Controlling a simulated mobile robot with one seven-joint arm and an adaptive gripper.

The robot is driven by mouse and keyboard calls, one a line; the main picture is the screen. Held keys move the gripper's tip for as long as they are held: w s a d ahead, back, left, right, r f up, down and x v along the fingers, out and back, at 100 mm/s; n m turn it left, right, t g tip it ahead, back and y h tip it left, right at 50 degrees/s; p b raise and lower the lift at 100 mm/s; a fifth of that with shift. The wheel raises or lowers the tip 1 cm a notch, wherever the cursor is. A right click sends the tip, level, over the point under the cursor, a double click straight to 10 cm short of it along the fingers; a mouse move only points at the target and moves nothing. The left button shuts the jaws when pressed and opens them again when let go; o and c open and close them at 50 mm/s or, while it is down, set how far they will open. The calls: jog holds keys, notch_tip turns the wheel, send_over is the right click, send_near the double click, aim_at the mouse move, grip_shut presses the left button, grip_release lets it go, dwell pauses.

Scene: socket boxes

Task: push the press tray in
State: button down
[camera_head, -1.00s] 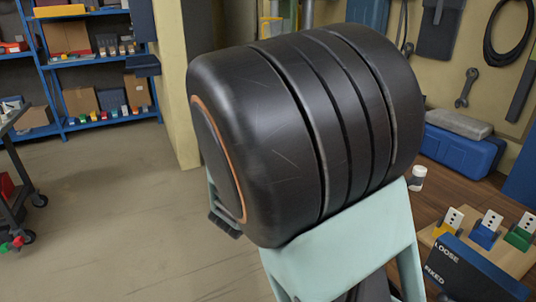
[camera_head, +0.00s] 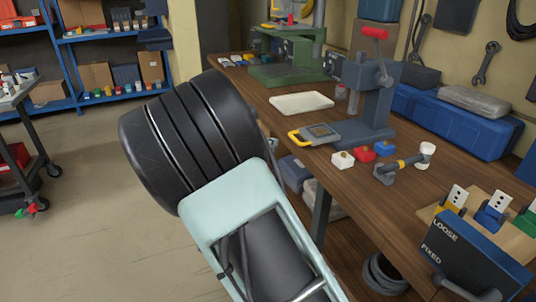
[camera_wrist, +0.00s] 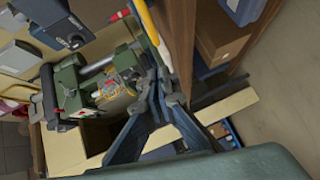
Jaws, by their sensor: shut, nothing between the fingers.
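The press (camera_head: 365,95) is a blue-grey machine with a red-gripped lever, standing on the wooden bench. Its press tray (camera_head: 322,131) is a grey plate with a yellow handle at its left end. The tray sticks out to the left of the press base, toward the bench's front edge. My gripper (camera_wrist: 168,92) shows only in the wrist view, with its dark fingers together and nothing held. The head view does not show the fingers, so their distance from the tray cannot be told.
A green machine (camera_head: 288,65) stands further back on the bench, and a pale pad (camera_head: 301,103) lies before it. Small white, red and blue blocks (camera_head: 364,154) and a grey tool with a yellow band (camera_head: 404,164) lie near the press. A LOOSE/FIXED box (camera_head: 468,262) is at front right.

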aim_at(311, 134)
jog(key=w+d+f+b, duration=0.1)
jog(key=w+d+b, duration=0.1)
jog(key=w+d, duration=0.2)
jog(key=shift+w+d+f, duration=0.15)
jog(key=shift+d, duration=0.45)
jog(key=w+d, duration=0.1)
jog(key=d, duration=0.4)
jog(key=w+d, duration=0.1)
jog(key=d, duration=0.2)
jog(key=shift+w+d, duration=0.25)
jog(key=shift+w, duration=0.1)
jog(key=shift+a, duration=0.15)
